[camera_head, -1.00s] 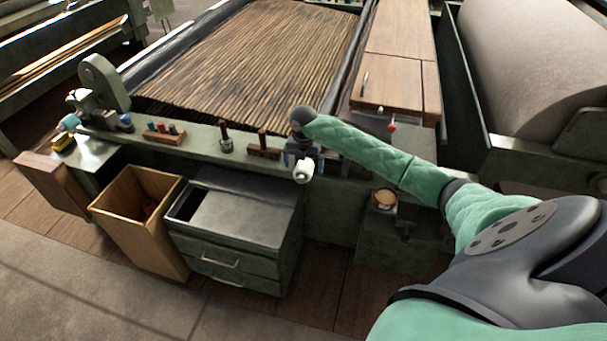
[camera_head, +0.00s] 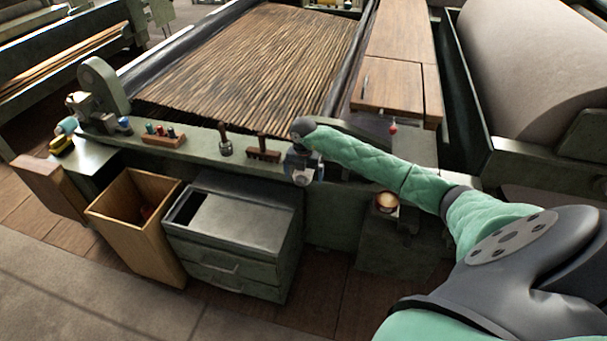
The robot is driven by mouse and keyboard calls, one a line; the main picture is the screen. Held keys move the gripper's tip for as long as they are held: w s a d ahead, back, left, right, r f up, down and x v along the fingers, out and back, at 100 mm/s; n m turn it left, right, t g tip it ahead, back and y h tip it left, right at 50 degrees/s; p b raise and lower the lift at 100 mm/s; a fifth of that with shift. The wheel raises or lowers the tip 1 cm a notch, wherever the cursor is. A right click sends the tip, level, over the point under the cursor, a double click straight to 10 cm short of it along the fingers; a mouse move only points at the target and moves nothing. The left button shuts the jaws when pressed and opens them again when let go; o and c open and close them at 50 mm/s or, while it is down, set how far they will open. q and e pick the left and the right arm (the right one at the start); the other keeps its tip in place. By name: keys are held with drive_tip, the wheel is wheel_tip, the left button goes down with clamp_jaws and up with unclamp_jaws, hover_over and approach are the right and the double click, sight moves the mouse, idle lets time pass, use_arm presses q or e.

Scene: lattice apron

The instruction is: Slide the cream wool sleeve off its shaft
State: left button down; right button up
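My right gripper (camera_head: 302,174) points down at the front edge of the green machine bed, at the end of my green-sleeved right arm. Its fingers are small and partly hidden by the wrist, so I cannot tell whether they are open or shut. I cannot make out the cream wool sleeve or its shaft now; they may be hidden by the gripper. My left gripper is not in view.
A rack of small bobbins (camera_head: 164,136), a dark upright peg (camera_head: 225,140) and a brown block (camera_head: 263,150) stand along the ledge. Below are an open wooden bin (camera_head: 135,212) and a metal drawer cabinet (camera_head: 238,217).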

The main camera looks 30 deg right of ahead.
sight(300, 178)
drive_tip(key=c, duration=1.1)
drive_tip(key=shift+o, duration=0.2)
drive_tip(key=shift+s+a+p, duration=0.65)
drive_tip(key=shift+s+a, duration=0.7)
drive_tip(key=shift+a, duration=0.25)
drive_tip(key=s+a+p, duration=0.1)
drive_tip(key=s+a, duration=0.3)
drive_tip(key=a, duration=0.1)
drive_tip(key=shift+s+a+p, duration=0.35)
drive_tip(key=shift+s+p, duration=0.05)
idle(0.4)
drive_tip(key=shift+s+a+r+p, duration=1.15)
drive_tip(key=shift+s+a+r, duration=0.15)
drive_tip(key=shift+a+r, duration=0.2)
